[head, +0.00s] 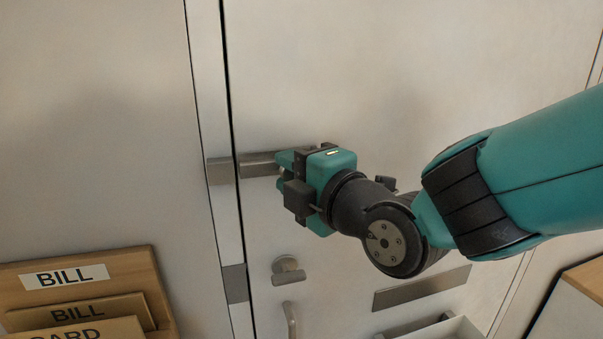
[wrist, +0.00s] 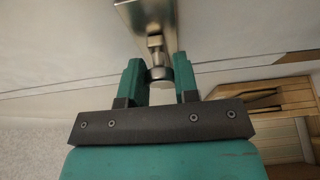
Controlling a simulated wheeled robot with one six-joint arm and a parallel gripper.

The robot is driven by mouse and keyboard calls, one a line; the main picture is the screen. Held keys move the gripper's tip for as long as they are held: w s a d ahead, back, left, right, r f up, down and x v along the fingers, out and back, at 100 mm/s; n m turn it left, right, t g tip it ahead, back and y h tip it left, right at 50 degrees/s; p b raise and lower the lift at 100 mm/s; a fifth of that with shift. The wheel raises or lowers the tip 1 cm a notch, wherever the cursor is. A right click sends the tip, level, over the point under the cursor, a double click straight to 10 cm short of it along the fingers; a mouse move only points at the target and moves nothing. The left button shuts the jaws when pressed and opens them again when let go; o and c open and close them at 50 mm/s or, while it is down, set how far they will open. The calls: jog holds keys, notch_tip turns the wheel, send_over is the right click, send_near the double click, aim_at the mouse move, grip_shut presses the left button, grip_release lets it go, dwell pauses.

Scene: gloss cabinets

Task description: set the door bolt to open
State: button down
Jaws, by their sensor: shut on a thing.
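The door bolt (head: 258,165) is a metal housing on the pale door near its left edge. A metal keeper (head: 221,171) sits beside it on the frame, across the dark door gap. I cannot tell whether the bar crosses that gap. In the wrist view the bolt plate (wrist: 146,16) is at the top, and its round knob (wrist: 160,75) sits between my teal fingers. My gripper (head: 283,170) is at the right end of the bolt, shut on the knob. The gripper hides the knob in the head view.
Below the bolt are a round turn fitting (head: 287,270) and a door handle (head: 291,318). A metal letter plate (head: 422,288) is at lower right. A wooden rack (head: 120,265) with labelled slots stands at lower left. The upper door (head: 330,70) is clear.

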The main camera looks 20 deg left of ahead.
jog(key=c, duration=0.8)
grip_release()
jog(key=shift+r, duration=0.3)
jog(key=shift+c, duration=0.2)
jog(key=b+v, duration=0.8)
jog(key=v, duration=0.9)
jog(key=shift+w+d, duration=0.2)
jog(key=shift+d, duration=0.4)
jog(key=shift+f, duration=0.1)
